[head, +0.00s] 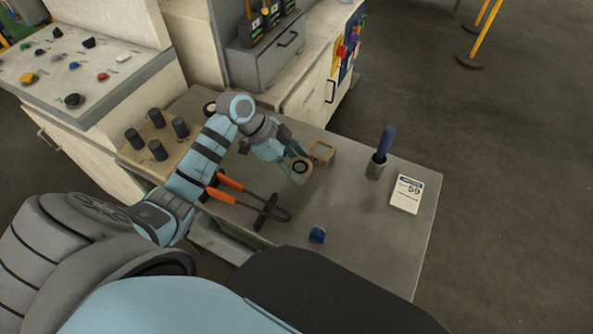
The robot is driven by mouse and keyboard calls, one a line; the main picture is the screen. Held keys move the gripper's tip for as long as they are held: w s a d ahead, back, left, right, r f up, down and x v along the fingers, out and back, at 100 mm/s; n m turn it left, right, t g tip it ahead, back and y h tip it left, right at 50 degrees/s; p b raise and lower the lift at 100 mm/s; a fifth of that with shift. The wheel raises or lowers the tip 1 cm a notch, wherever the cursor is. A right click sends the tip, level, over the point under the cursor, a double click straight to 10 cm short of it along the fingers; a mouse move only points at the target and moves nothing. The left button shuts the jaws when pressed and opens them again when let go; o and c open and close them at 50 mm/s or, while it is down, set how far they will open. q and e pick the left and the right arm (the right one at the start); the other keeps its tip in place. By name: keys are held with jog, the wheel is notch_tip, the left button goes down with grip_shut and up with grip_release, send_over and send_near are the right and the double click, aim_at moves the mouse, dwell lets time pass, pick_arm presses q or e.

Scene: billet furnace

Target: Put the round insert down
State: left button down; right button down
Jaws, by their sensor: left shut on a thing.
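The round insert (300,167) is a small disc with a dark ring and a pale centre. My left gripper (298,170) is shut on it, above the middle of the grey table. The gap between the insert and the table top cannot be judged from this view. A small tan square frame (322,152) lies on the table just right of and behind the insert. My left arm hides part of the table behind it. My right gripper is not in view.
Orange-handled tongs (236,187) lie in front of the gripper. A blue item (317,234), a cup with a blue handle (377,167) and a card marked 59 (406,194) stand to the right. Black cylinders (158,149) sit on a board at left. The front right table is clear.

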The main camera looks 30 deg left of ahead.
pick_arm(q)
jog(key=shift+f, duration=1.1)
jog(key=shift+f, duration=0.1)
jog(key=c, duration=0.7)
grip_release()
